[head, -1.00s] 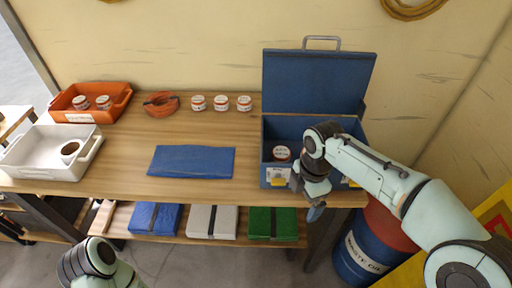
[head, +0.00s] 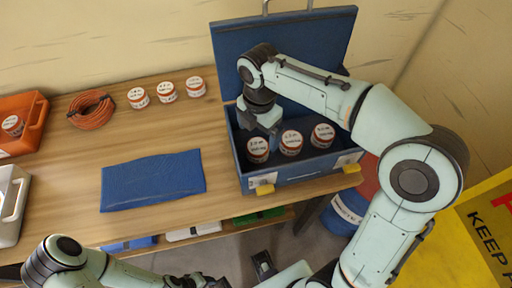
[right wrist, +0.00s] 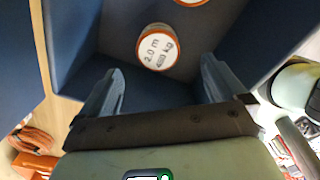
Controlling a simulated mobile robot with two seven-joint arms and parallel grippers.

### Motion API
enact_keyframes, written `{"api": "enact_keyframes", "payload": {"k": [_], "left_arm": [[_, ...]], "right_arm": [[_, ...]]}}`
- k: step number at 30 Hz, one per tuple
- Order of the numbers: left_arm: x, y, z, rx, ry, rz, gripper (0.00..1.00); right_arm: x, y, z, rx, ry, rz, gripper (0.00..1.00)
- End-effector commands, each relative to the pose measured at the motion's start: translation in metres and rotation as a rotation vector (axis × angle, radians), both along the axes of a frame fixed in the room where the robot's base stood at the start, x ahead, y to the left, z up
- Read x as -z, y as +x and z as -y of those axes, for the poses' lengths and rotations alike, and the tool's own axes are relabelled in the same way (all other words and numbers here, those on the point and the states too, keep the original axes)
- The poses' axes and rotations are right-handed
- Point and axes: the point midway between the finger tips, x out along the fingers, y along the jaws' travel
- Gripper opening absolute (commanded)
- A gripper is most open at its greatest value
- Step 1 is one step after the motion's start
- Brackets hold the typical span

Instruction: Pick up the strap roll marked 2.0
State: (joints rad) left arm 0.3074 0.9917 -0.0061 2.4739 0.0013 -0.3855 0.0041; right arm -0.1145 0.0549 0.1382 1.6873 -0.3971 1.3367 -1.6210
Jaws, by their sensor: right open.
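The strap roll marked 2.0 (head: 257,150) is a small round roll with a white label and an orange-red rim. It stands at the left end inside the blue metal box (head: 303,174). In the right wrist view the roll (right wrist: 157,46) reads 2.0 m and lies beyond the fingertips, roughly between them. My right gripper (head: 268,122) is over the box, pointing down, open and empty; its two fingers (right wrist: 162,82) show apart in the wrist view. My left arm shows along the bottom of the head view, but its jaws are not clear.
Two similar rolls (head: 291,142) (head: 322,136) stand right of it in the box. The raised lid (head: 225,50) is behind. Three rolls (head: 167,91), an orange coil (head: 91,110) and a blue cloth (head: 153,180) lie left on the table (head: 225,206).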

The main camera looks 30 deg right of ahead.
Motion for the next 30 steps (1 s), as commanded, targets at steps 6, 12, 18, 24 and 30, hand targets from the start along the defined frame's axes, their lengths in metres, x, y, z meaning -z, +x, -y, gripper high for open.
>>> {"api": "enact_keyframes", "payload": {"k": [6,12,18,24,30], "left_arm": [[0.007,-0.003,0.0,0.0,0.0,-0.003,0.47],[0.009,-0.003,0.0,0.0,0.0,-0.003,0.47],[0.014,-0.004,0.0,0.001,0.001,-0.005,0.47],[0.015,-0.005,0.0,0.0,0.0,-0.006,0.47],[0.015,-0.005,0.0,0.0,0.0,-0.006,0.47]], "right_arm": [[0.034,0.0,0.0,-0.001,-0.001,-0.002,0.98],[0.048,0.0,-0.001,0.0,-0.001,-0.002,0.98],[0.079,0.0,-0.001,0.001,0.0,-0.004,0.98],[0.09,0.0,-0.002,0.0,0.0,0.0,0.98],[0.09,0.0,-0.002,0.0,0.0,0.001,0.88]]}}
